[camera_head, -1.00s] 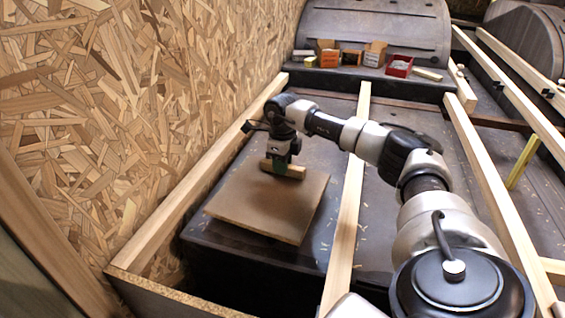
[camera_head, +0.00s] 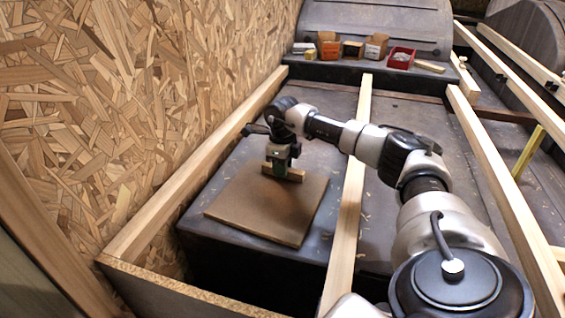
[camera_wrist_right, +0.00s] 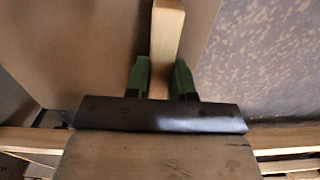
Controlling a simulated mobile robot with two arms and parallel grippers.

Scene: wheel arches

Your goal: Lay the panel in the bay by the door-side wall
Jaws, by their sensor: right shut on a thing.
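The panel (camera_head: 265,211) is a flat brown board with a pale wooden grip block (camera_head: 294,174) on top. It is in the bay between the chipboard wall and a wooden batten, flat on or just above the dark floor; the exact contact is hard to tell. My right gripper (camera_head: 281,171) is above the panel with its green fingers shut on the block. In the right wrist view the fingers (camera_wrist_right: 160,78) sit on both sides of the block (camera_wrist_right: 166,35), with the panel (camera_wrist_right: 85,45) beneath. My left gripper is not in view.
A batten (camera_head: 205,165) runs along the chipboard wall (camera_head: 130,100), and another (camera_head: 352,200) bounds the bay on the right. A chipboard edge (camera_head: 180,288) closes the near end. Small boxes (camera_head: 328,46) and a red tray (camera_head: 401,58) stand on the ledge by the wheel arch.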

